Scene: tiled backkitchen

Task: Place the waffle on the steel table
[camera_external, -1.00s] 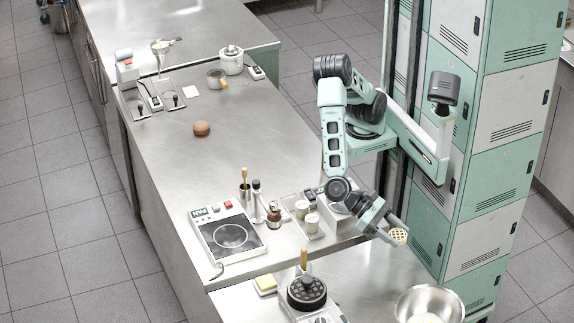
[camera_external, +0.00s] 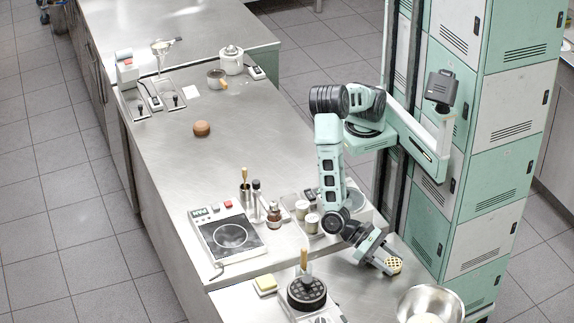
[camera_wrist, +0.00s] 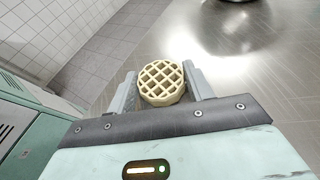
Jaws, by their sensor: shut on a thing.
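The round golden waffle (camera_wrist: 161,82) with a grid pattern is between the fingers of my gripper (camera_wrist: 163,88) in the wrist view. In the external view the waffle (camera_external: 393,264) shows at the end of my gripper (camera_external: 386,262), at the lower right. My gripper is shut on it, above or beside the right edge of the front steel table (camera_external: 362,290); the height cannot be told. The steel table surface (camera_wrist: 285,75) also fills the right of the wrist view.
A waffle iron (camera_external: 306,292), a yellow sponge (camera_external: 265,284) and a steel bowl (camera_external: 430,302) stand on the front table. An induction hob (camera_external: 228,236) and a tray of jars (camera_external: 318,228) are behind. Green and white lockers (camera_external: 470,240) stand at the right.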

